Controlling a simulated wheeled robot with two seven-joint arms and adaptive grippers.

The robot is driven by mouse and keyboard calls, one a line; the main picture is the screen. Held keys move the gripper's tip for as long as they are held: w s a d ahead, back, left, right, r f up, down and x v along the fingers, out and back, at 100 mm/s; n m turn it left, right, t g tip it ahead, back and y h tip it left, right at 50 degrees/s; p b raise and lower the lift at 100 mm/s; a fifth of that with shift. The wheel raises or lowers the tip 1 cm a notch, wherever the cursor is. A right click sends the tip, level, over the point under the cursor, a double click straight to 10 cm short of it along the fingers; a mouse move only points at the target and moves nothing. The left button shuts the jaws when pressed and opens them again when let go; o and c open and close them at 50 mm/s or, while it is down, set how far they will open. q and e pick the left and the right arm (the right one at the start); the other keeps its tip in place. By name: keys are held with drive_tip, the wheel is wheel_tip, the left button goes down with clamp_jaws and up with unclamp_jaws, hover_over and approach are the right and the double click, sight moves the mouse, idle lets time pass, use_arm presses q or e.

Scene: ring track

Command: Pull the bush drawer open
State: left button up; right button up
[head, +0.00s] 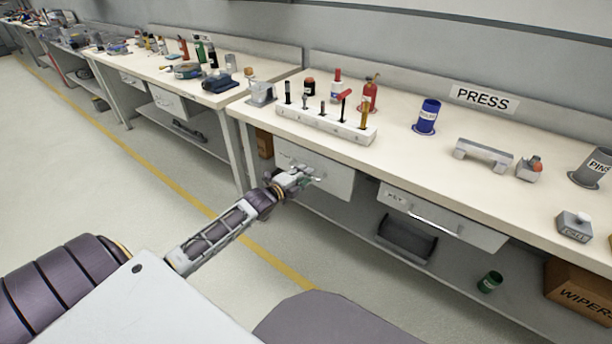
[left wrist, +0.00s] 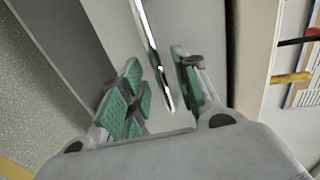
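Two light drawers hang under the PRESS bench. The left drawer (head: 335,181) has my left gripper (head: 302,179) in front of it, which covers much of its handle. I cannot read this drawer's label. The right drawer (head: 470,229) has a short label and a bright bar handle, and looks shut. In the left wrist view, my left gripper (left wrist: 158,90) is open, with green-padded fingers on both sides of a chrome bar handle (left wrist: 147,30). The bar lies nearer the right finger; I cannot tell if they touch. My right gripper is not in view.
The bench top (head: 400,161) carries a white tool rack (head: 325,123), a blue can (head: 428,117) and a grey bridge-shaped block (head: 484,154). Below are a dark bin (head: 405,239), a green can (head: 490,282) and a WIPERS box (head: 580,290). Floor beside my arm is clear.

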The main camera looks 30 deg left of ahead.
use_arm(q)
drive_tip(key=shift+x, duration=1)
clamp_jaws()
